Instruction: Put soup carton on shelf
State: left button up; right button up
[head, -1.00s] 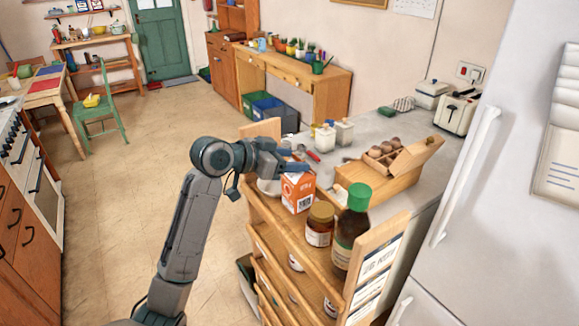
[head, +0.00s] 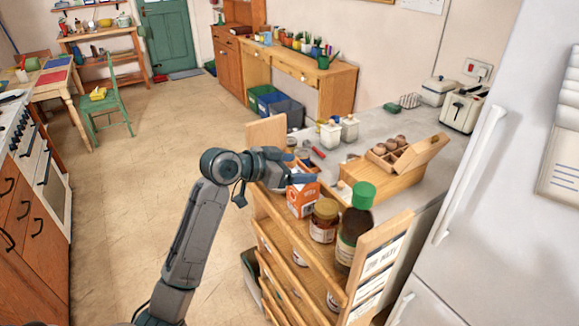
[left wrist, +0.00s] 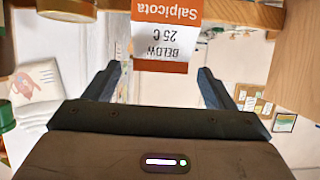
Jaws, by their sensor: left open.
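The soup carton (head: 302,198), orange and white, stands upright on the top of the wooden pull-out rack, beside a brown jar. My left gripper (head: 302,168) is open just above and behind it, with one finger covering part of its top. In the left wrist view the picture is upside down. There the carton (left wrist: 166,36) shows its white label beyond the open left gripper (left wrist: 156,80), between and past the fingertips. I cannot tell whether a finger touches it. My right gripper is not in view.
The jar (head: 324,222) and a green-capped bottle (head: 355,225) stand right of the carton on the wooden rack (head: 287,238). A wooden egg box (head: 385,180) is on the grey counter (head: 375,128). The white fridge (head: 490,190) bounds the right. Open floor (head: 150,160) lies left.

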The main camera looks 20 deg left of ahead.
pick_arm(q)
jog(key=shift+s+a+r+b, duration=0.15)
jog(key=shift+s+a+b, duration=0.15)
jog(key=shift+s+a, duration=0.1)
jog(key=b+v, duration=0.3)
jog(key=v, duration=0.8)
jog(key=shift+r, duration=0.2)
jog(key=shift+w+d, duration=0.1)
jog(key=shift+c, duration=0.5)
dwell(0.5)
